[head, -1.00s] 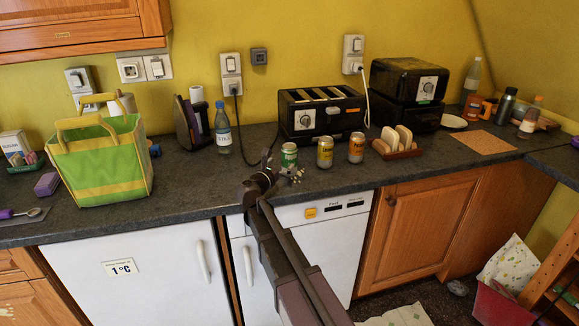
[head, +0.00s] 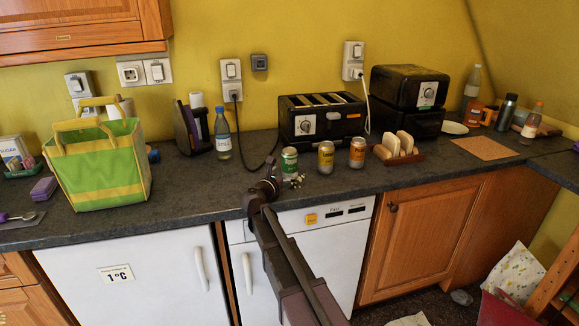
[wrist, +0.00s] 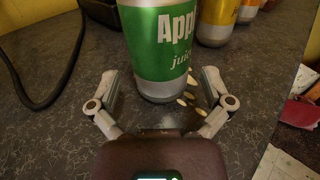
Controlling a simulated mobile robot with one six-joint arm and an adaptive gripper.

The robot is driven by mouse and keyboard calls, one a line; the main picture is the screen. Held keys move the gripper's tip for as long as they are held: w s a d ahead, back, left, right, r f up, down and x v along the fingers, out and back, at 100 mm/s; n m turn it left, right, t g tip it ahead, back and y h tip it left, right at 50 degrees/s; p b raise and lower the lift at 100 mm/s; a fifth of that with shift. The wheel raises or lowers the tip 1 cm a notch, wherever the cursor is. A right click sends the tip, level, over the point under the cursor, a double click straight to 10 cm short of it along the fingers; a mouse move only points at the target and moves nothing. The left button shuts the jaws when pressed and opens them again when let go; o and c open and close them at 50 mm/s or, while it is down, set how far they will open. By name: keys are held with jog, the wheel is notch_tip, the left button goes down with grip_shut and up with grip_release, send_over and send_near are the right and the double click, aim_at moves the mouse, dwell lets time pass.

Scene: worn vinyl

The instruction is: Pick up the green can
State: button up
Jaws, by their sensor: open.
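The green can (head: 289,163) stands upright on the dark worktop, in front of the toaster. In the wrist view the green can (wrist: 158,52) is large and reads "Apple juice"; its top is cut off by the frame. In the head view my gripper (head: 286,180) is at the counter's front, just before the can, partly hidden by my arm.
A yellow can (head: 326,157) and an orange can (head: 357,153) stand to the right of the green can. Small seed-like bits (wrist: 188,96) lie at its right base. The toaster (head: 322,117) and a black cord (wrist: 62,70) are behind. A bottle (head: 222,134) stands left.

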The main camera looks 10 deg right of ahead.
aim_at(292, 156)
jog(key=shift+x, duration=2.5)
jog(key=c, duration=1.1)
jog(key=shift+r, duration=0.2)
jog(key=shift+c, duration=0.2)
notch_tip(292, 156, up, 4)
jog(key=p, duration=0.4)
jog(key=shift+f, duration=0.2)
jog(key=s+p, duration=0.1)
jog(key=s, duration=1.5)
jog(key=shift+a+r, duration=0.35)
jog(key=shift+r, duration=0.15)
